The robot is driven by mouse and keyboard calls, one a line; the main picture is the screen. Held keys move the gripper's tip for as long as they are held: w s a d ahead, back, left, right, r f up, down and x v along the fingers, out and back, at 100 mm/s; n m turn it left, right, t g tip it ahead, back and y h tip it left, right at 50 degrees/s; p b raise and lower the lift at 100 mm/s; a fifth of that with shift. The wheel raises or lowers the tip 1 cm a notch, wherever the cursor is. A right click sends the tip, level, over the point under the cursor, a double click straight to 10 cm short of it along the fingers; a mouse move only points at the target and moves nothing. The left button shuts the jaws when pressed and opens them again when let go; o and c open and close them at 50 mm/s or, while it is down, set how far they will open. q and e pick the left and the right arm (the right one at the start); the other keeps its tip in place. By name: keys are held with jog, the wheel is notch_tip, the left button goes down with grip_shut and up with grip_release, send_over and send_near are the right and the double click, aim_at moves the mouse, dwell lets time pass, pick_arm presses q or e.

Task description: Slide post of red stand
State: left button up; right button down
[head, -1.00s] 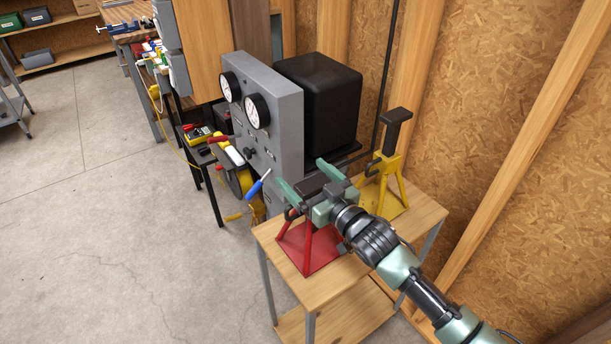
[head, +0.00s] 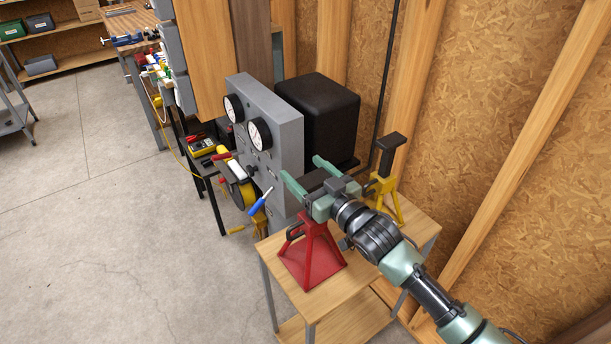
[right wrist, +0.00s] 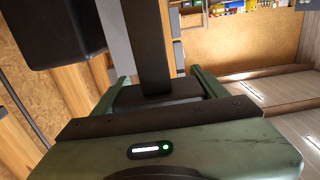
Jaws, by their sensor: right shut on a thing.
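The red stand (head: 313,262) stands on a small wooden table, with a wide base and a tapering tower. My right gripper (head: 311,177) is above the tower, with its two green fingers on either side of the stand's dark post. In the right wrist view the dark post (right wrist: 147,45) runs between the fingers, with its wide end close to the palm. The gripper is shut on it. The post's lower part is mostly hidden behind the gripper in the head view. My left gripper is in neither current view.
A yellow stand (head: 383,190) with a dark post is just behind my right gripper. A grey gauge panel (head: 270,105) and a black box (head: 318,120) stand close behind. The wooden table (head: 350,285) has bare room at the right. The floor at the left is clear.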

jog(key=shift+w+r, duration=0.15)
jog(key=shift+r, duration=0.25)
jog(key=shift+c, duration=0.6)
grip_release()
jog(key=shift+s, duration=0.2)
jog(key=shift+f, duration=0.1)
jog(key=b+v, duration=0.2)
jog(key=v, duration=0.5)
jog(key=shift+s+d, duration=0.25)
jog(key=shift+s, duration=0.05)
